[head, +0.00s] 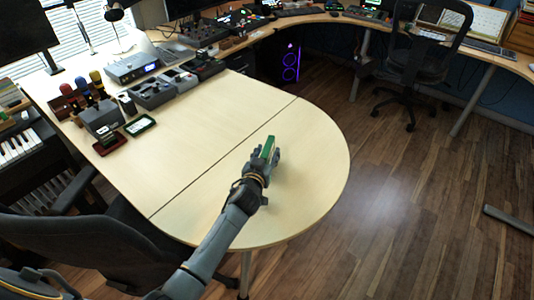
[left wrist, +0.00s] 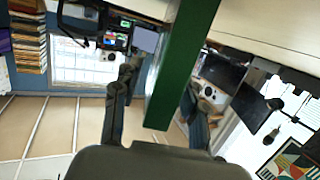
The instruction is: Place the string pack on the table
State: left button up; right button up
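The string pack (head: 267,148) looks like a slim green box in the head view. My left gripper (head: 263,160) is shut on it, over the rounded end of the pale wooden table (head: 315,150). In the left wrist view the pack (left wrist: 183,65) is a long green bar between the fingers of my left gripper (left wrist: 155,105). I cannot tell how far the pack is above the tabletop. My right gripper is in neither view.
The rounded end of the table is bare around the gripper. Grey devices (head: 152,92), a small green-framed item (head: 140,125) and a dark red item (head: 109,144) stand at the far left. Office chairs stand at the lower left (head: 85,245) and upper right (head: 415,60).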

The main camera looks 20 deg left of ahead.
pick_arm(q)
jog(key=shift+r, duration=0.15)
jog(key=shift+s, duration=0.2)
jog(key=s+r, duration=0.2)
jog(key=s, duration=0.9)
jog(key=shift+s+d+r+p, duration=0.15)
jog(key=shift+s+d+p, duration=0.05)
jog(key=shift+p, duration=0.1)
